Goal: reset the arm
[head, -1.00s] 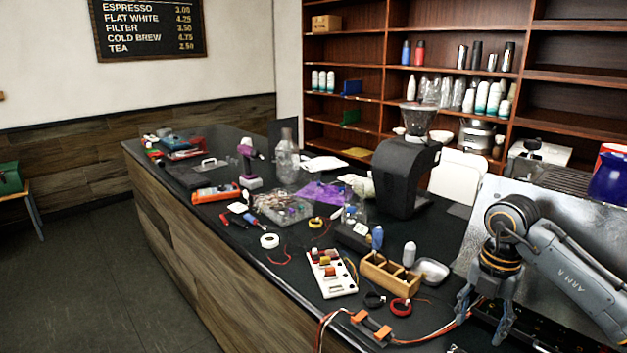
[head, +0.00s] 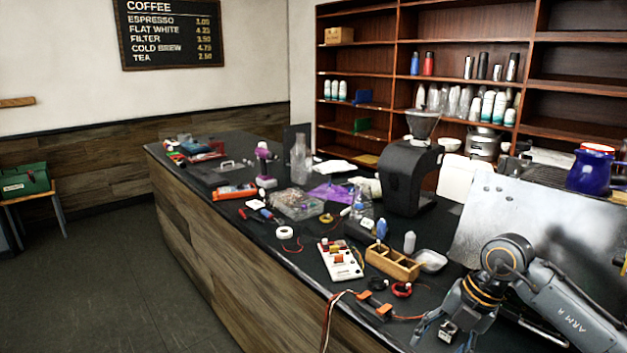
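My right arm, lettered ARM A, comes in from the lower right. Its gripper (head: 442,338) is low over the front edge of the black counter, at the bottom of the picture. Its two fingers are spread apart. A small silver and black piece (head: 448,330) shows between the fingers; I cannot tell whether it is part of the gripper or lies behind it. My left gripper is not in view.
Left of the gripper are an orange-ended connector (head: 374,304) with wires, a wooden divided tray (head: 393,264) and a white switch board (head: 340,260). A metal panel (head: 520,225) stands behind my arm. A black grinder (head: 405,175) stands farther back.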

